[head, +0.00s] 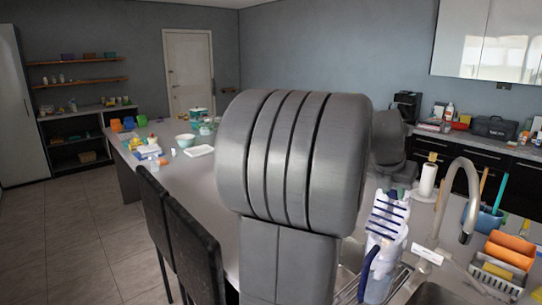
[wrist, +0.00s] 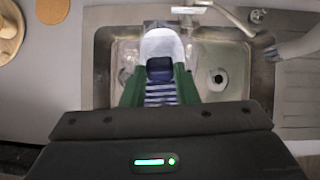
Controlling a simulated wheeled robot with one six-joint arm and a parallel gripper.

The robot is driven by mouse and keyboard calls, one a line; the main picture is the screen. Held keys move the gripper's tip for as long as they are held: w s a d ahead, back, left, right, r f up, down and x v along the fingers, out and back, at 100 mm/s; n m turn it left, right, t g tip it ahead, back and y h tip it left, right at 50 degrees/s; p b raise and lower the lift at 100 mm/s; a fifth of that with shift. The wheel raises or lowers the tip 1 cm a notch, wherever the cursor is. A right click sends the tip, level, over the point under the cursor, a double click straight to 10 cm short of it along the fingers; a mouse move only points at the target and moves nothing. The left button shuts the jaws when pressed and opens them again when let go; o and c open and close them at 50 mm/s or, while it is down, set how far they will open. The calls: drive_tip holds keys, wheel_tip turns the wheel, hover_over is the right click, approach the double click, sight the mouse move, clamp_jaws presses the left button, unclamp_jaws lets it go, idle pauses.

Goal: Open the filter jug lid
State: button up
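The filter jug (wrist: 162,46) is white, with a dark blue lid flap (wrist: 160,69) and a blue-and-white striped part nearer my gripper. In the wrist view it lies ahead of and between my fingers, over the sink; the flap looks shut. In the head view the jug (head: 386,222) stands at the sink, right of my arm, with a blue handle low on its left. My gripper (wrist: 159,82) has green fingers spread apart, one on each side of the striped part. Whether they touch the jug is unclear.
The metal sink (wrist: 106,55) surrounds the jug, with a tap (head: 470,185) close by. A paper roll (head: 428,180), a blue caddy (head: 488,220) and a sponge holder (head: 497,270) stand near it. Dark chairs (head: 185,240) line the counter's left side.

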drive_tip(key=shift+s+a+f+b, duration=0.1)
drive_tip(key=shift+a+f+b, duration=0.05)
drive_tip(key=shift+b, duration=0.5)
drive_tip(key=s+a+t+h+b, duration=0.1)
drive_tip(key=b, duration=0.3)
drive_tip(key=shift+s+a+t+b, duration=0.25)
drive_tip(key=shift+s+t+b, duration=0.05)
drive_tip(key=shift+s+a+r+t+h+b, duration=0.3)
drive_tip(key=shift+s+a+r+h+b, duration=0.1)
drive_tip(key=shift+b, duration=0.55)
drive_tip(key=shift+f, duration=0.1)
